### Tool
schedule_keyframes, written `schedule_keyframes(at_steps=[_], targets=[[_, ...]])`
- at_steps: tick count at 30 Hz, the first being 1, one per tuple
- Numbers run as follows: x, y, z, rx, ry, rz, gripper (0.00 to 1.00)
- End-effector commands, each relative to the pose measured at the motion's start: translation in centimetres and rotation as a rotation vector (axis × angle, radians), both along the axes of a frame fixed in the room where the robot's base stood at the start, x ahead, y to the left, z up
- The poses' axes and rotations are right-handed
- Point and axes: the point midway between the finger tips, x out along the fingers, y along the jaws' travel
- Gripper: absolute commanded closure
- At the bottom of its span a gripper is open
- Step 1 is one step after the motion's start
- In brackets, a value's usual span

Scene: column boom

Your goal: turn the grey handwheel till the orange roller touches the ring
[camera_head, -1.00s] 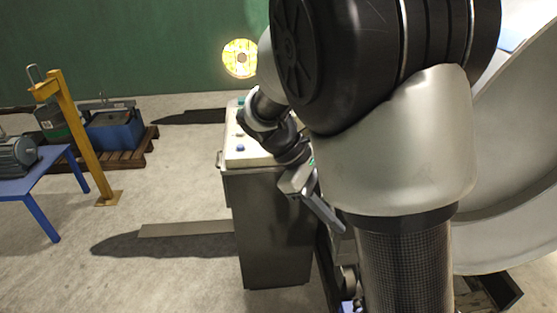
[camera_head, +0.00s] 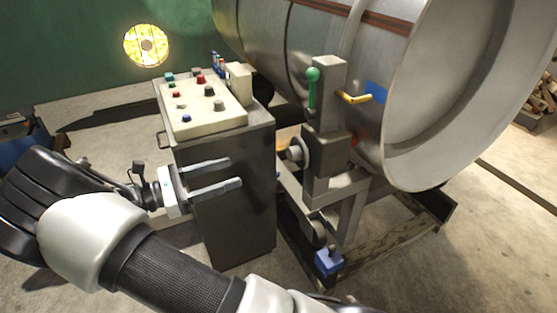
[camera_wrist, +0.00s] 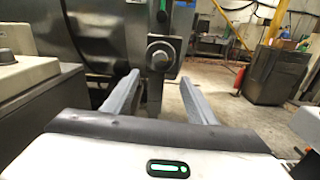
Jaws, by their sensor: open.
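My gripper (camera_head: 235,171) is open and empty, its two fingers pointing right in front of the control cabinet. In the wrist view its fingers (camera_wrist: 159,78) reach forward, apart. A round grey part, seemingly the grey handwheel (camera_head: 296,151), sits on the left side of a dark column, to the right of my fingertips and apart from them. In the wrist view it seems to be the round grey part (camera_wrist: 160,54) beyond and between the fingers. The big steel drum has a raised ring (camera_head: 352,38) above the column. I cannot make out the orange roller clearly.
The control cabinet (camera_head: 238,205) with buttons on top stands right behind my gripper. A blue block (camera_head: 328,262) lies low by the frame. Open floor lies at left.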

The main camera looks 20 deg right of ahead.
Motion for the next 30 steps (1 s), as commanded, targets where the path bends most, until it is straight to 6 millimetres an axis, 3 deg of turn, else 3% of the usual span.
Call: schedule_keyframes(at_steps=[18,24,30], targets=[[0.3,-12.7,-0.2,0.003,-0.001,-0.006,0.48],[0.4,-15.5,-0.1,0.003,0.000,-0.004,0.48],[0.5,-16.6,0.0,0.003,-0.001,-0.002,0.48]])
